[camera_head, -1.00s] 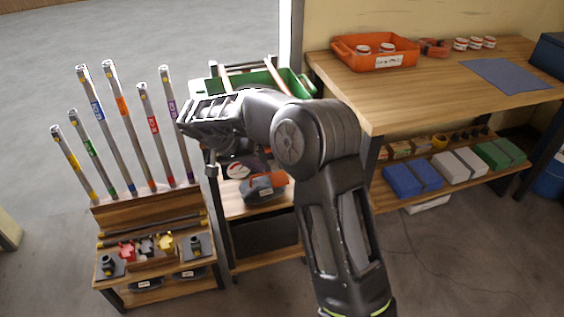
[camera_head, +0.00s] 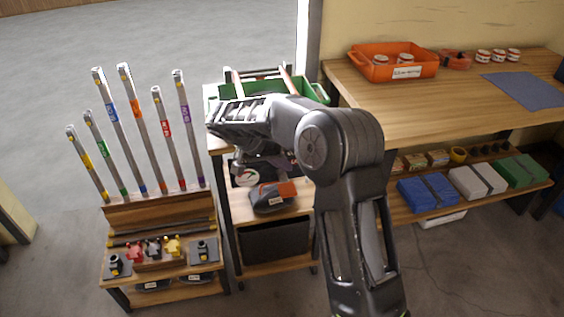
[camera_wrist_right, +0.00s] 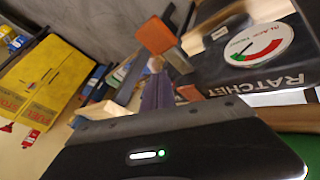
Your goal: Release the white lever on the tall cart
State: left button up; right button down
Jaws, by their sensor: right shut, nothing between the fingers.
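The tall cart (camera_head: 229,215) stands in the middle of the head view, with a green tray (camera_head: 314,90) on top. On its middle level is a white dial (camera_head: 246,178), which shows as a red and green gauge (camera_wrist_right: 258,43) beside a black face lettered "RATCHET" in the right wrist view. I cannot make out a white lever; my right arm covers part of the cart. My left gripper is not in view.
A low rack with upright labelled tubes (camera_head: 110,110) stands left of the cart. A wooden bench (camera_head: 440,90) with an orange bin (camera_head: 425,64) is to the right. A grey and orange item (camera_head: 270,197) lies on the cart's shelf. Open floor lies behind.

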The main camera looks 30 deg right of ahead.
jog(key=x, duration=0.7)
jog(key=shift+p, duration=0.4)
jog(key=shift+f, duration=0.1)
jog(key=shift+s+d+n+t+b, duration=0.15)
jog(key=shift+n+t+b, duration=0.2)
jog(key=shift+b, duration=0.2)
jog(key=s+n+t+b, duration=0.1)
jog(key=n+b, duration=0.1)
jog(key=d+n+t+b, duration=0.1)
jog(key=n+b, duration=0.1)
jog(key=b, duration=0.1)
jog(key=s+d+n+t+y+b, duration=0.1)
jog(key=n+b, duration=0.1)
jog(key=b, duration=0.1)
jog(key=shift+s+d+n+t, duration=0.1)
jog(key=shift+s+n+t, duration=0.15)
jog(key=shift+s+t, duration=0.15)
jog(key=shift+w, duration=0.1)
jog(key=shift+w+a, duration=0.25)
jog(key=shift+w, duration=0.4)
